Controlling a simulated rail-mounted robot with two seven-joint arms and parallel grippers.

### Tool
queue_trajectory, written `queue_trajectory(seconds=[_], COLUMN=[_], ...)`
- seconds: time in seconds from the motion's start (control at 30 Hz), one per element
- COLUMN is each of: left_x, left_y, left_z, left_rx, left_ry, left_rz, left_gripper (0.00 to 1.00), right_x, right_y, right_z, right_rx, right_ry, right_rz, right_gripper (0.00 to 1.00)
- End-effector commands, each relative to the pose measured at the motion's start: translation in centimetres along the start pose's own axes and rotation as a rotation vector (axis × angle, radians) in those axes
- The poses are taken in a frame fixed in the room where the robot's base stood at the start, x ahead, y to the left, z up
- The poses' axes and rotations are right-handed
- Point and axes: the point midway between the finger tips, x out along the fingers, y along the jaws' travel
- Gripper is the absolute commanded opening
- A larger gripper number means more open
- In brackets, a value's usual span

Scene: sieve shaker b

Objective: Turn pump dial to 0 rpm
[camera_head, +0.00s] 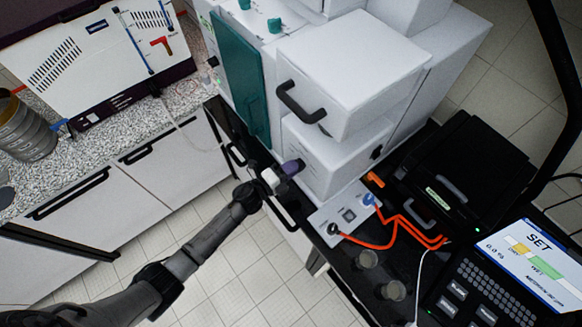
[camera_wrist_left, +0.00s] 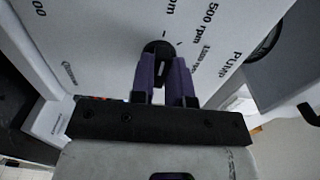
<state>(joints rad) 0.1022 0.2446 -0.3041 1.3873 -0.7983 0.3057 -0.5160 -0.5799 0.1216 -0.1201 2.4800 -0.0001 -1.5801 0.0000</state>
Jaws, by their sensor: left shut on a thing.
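The pump dial (camera_wrist_left: 155,47) is a black round knob on the white pump panel (camera_wrist_left: 105,45). It sits between the purple fingertips of my left gripper (camera_wrist_left: 163,70), which is shut on it. Printed rpm labels, one reading 500 rpm, and the word Pump show beside the dial. The dial's pointer is mostly hidden by the fingers, so its exact setting cannot be told. In the head view my left gripper (camera_head: 291,168) reaches against the front of the lower white box (camera_head: 338,152), and the dial is hidden there. My right gripper is not in view.
Open tiled floor lies below my left arm.

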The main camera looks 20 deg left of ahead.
Motion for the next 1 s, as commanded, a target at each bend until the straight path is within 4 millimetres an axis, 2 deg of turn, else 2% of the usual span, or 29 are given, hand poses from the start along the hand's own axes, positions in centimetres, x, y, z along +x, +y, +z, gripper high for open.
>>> queue_trajectory(seconds=[0.37, 0.4, 0.67, 1.0], left_x=[-0.02, -0.02, -0.01, -0.04], left_y=[0.07, 0.07, 0.04, 0.02], left_z=[-0.01, -0.01, -0.01, -0.01], left_rx=[-0.008, -0.008, -0.006, -0.005], left_ry=[0.0, 0.0, 0.0, 0.0], left_rz=[0.001, 0.001, 0.0, 0.0], left_gripper=[0.0, 0.17, 0.41, 0.41], right_x=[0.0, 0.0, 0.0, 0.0], right_y=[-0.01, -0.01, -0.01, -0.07], right_z=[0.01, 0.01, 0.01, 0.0], right_rx=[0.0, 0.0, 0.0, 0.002], right_ry=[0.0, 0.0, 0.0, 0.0], right_rz=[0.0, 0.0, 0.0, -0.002], right_gripper=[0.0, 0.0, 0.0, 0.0])
